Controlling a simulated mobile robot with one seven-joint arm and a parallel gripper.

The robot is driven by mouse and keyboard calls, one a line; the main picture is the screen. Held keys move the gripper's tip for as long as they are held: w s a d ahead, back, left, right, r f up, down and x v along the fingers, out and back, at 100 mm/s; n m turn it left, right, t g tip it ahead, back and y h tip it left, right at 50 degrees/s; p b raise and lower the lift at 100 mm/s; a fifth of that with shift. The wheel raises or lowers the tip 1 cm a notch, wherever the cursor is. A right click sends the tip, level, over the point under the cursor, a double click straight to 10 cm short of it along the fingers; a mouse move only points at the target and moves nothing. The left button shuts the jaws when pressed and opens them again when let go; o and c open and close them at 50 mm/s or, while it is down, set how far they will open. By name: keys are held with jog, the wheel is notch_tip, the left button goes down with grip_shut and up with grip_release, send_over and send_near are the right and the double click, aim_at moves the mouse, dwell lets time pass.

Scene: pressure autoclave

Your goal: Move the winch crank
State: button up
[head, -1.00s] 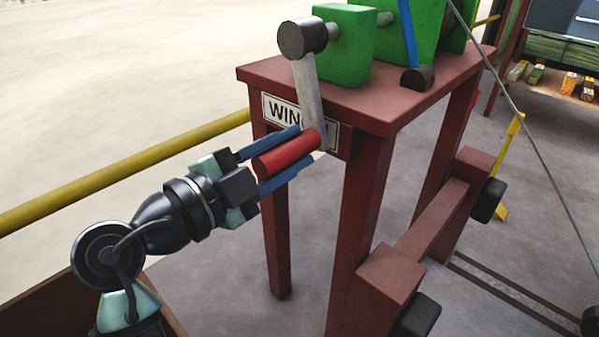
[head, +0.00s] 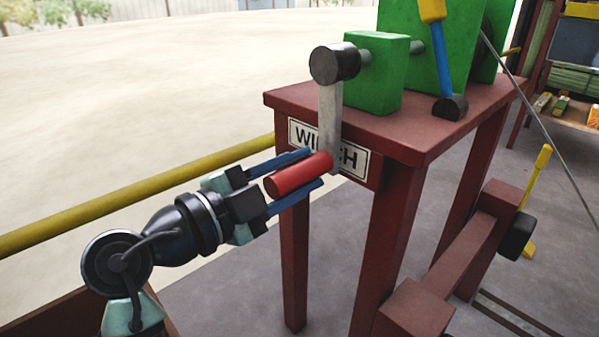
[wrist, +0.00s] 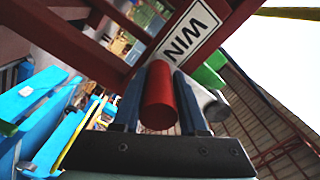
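The winch crank is a grey metal arm (head: 329,112) hanging down from a black hub (head: 335,63), with a red cylindrical handle (head: 298,176) at its lower end. The handle also shows lengthwise in the wrist view (wrist: 159,97). My gripper (head: 315,168) reaches in from the left, its two blue fingers on either side of the handle. In the wrist view, my gripper (wrist: 162,85) also has the handle between its fingers, very close to both. I cannot tell whether the fingers press on it.
The crank is mounted at a green housing (head: 375,85) on a dark red table (head: 400,137) with a WINCH label (head: 356,158). A lever with a blue shaft (head: 440,62) stands to the right. A yellow rail (head: 130,197) runs behind my arm. A yellow-handled lever (head: 540,165) stands lower right.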

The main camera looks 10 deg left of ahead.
jog(key=o, duration=0.4)
jog(key=shift+r, duration=0.1)
jog(key=p+v, duration=0.5)
jog(key=v, duration=0.8)
